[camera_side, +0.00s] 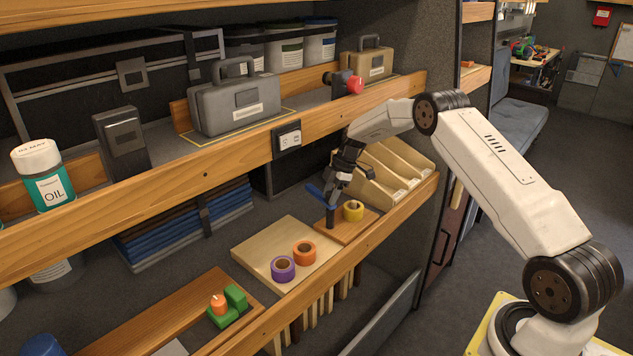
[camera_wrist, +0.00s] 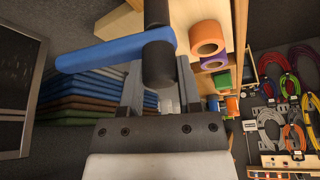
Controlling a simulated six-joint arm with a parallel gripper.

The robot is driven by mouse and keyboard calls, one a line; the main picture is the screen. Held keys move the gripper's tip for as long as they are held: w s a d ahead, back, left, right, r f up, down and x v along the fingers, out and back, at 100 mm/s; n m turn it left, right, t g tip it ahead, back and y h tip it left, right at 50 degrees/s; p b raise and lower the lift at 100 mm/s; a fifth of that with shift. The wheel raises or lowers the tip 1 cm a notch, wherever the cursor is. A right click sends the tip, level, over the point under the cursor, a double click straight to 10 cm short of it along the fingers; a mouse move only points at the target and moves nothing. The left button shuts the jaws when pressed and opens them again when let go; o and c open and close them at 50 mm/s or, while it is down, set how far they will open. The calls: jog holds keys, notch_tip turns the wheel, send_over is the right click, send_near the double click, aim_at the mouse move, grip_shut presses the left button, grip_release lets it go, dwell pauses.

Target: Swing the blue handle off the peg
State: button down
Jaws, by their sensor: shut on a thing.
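The blue handle (camera_side: 315,193) is a slim bar at the top of a dark upright peg (camera_side: 331,217), and it points left and back. In the wrist view the blue handle (camera_wrist: 110,49) runs left from the dark peg (camera_wrist: 158,65), with dark parts on both sides of the blue. My gripper (camera_side: 336,190) is at the handle's peg end. In the wrist view my gripper (camera_wrist: 160,75) has one finger on each side of this dark part, and the bar crosses the left finger. The exact contact is hidden.
A yellow tape roll (camera_side: 353,211) stands close right of the peg. Orange (camera_side: 304,253) and purple (camera_side: 283,269) rolls are on a pale board to the front left. Wooden bins (camera_side: 388,175) stand behind. A wooden shelf edge (camera_side: 205,175) runs above the bench.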

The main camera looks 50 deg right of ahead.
jog(key=shift+n, duration=0.4)
jog(key=shift+c, duration=1.4)
grip_release()
jog(key=v, duration=0.8)
jog(key=shift+w, duration=0.1)
